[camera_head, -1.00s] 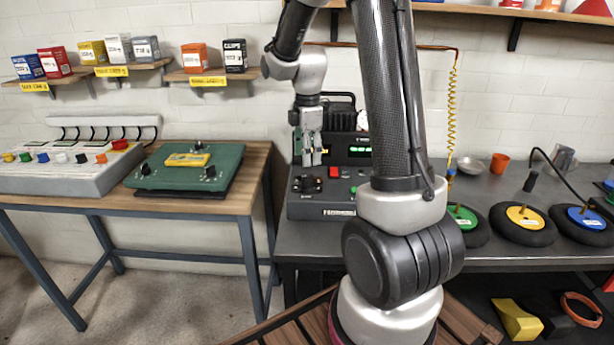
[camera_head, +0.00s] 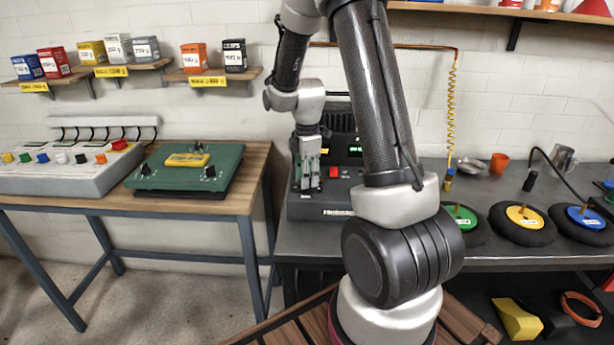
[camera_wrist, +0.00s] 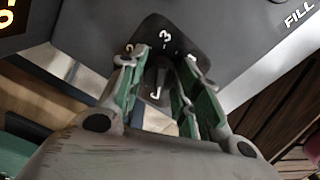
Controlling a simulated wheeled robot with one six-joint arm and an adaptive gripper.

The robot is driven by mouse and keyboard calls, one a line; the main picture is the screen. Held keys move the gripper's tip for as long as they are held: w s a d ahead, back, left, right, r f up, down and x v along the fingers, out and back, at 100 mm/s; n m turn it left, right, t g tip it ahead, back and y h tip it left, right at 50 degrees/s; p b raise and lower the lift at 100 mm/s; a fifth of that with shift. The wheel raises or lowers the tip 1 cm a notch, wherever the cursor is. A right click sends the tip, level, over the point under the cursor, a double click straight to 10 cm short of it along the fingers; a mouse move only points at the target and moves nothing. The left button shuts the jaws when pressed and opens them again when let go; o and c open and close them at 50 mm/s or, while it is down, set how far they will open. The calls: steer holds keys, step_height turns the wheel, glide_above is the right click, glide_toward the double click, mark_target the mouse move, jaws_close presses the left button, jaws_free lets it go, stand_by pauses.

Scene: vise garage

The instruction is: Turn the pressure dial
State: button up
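The dark panel unit (camera_head: 318,211) stands on the grey bench, with a red button and green displays. In the wrist view the pressure dial shows as a dark knob (camera_wrist: 160,77) on a dark plate with white numerals, 2 and 3 readable. My gripper (camera_head: 309,184) reaches down over the left part of the panel and hides the dial in the head view. In the wrist view, its green-padded fingers (camera_wrist: 160,88) stand on either side of the knob. They look apart, with the knob between them; I cannot tell whether they touch it.
The word FILL (camera_wrist: 298,14) is printed on the panel near the dial. The red button (camera_head: 334,171) sits just right of my fingers. A wooden table (camera_head: 190,204) at left holds a green unit (camera_head: 186,172). Several wheels with coloured hubs (camera_head: 524,218) lie on the bench at right.

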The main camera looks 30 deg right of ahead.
steer(key=c, duration=0.4)
